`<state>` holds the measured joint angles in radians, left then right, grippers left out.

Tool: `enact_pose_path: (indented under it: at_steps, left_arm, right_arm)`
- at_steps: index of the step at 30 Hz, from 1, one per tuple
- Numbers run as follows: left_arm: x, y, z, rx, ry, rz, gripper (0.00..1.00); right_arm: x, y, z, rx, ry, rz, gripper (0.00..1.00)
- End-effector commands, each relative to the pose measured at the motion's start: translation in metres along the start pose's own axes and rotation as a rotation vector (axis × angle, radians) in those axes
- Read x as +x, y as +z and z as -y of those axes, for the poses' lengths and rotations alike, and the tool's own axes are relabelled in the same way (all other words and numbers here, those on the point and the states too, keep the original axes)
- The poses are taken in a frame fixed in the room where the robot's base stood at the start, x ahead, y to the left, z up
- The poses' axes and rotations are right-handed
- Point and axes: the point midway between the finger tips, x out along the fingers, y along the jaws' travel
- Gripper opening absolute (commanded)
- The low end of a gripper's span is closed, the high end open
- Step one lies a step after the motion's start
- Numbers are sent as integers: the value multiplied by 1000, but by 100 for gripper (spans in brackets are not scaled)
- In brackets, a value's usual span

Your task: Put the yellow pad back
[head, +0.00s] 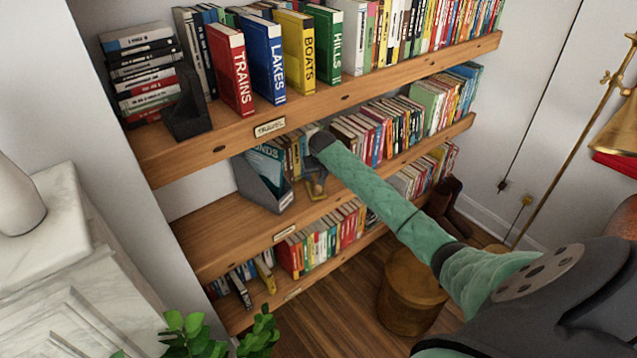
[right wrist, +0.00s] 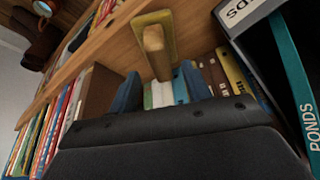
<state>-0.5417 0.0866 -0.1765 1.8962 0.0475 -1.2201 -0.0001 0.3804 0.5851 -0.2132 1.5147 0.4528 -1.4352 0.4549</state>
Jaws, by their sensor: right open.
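The yellow pad (right wrist: 169,22) shows at the top of the right wrist view, a flat yellow piece with a tan wooden block (right wrist: 155,55) standing out from it. It is at the middle shelf, in front of the book row. My right gripper (head: 316,181) is at the middle shelf in the head view, partly hidden by its own arm. Its two blue fingertips (right wrist: 158,82) are apart, one on each side of the block's near end. I cannot tell whether they touch it. In the head view the pad is small and hard to make out. My left gripper is not in view.
A grey file holder (head: 265,190) with a teal PONDS book (right wrist: 293,85) stands close beside the right gripper. Books fill the shelf behind. The middle shelf (head: 215,235) is bare to the left. A wooden stool (head: 408,295) stands below my arm; a brass lamp (head: 560,125) is at right.

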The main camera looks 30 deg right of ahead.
Motion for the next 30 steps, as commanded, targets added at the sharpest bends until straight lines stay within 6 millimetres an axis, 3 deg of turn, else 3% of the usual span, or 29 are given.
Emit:
enact_pose_path:
  at_steps: [6,10,14,17,20,24,30]
  left_arm:
    - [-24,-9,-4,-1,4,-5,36]
    - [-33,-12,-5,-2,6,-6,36]
    - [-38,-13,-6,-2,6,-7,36]
    - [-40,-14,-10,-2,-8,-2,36]
    - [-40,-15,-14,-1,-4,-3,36]
    - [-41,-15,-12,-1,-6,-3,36]
    - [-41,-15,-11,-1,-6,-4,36]
  right_arm:
    - [-34,0,0,0,0,-2,49]
    - [-46,0,0,0,0,-1,49]
    - [-48,6,2,-5,0,5,49]
    - [-36,26,12,-28,-5,17,49]
    - [-13,68,30,-71,-13,39,49]
    - [21,147,61,-149,-33,76,49]
    - [53,263,99,-247,-67,124,49]
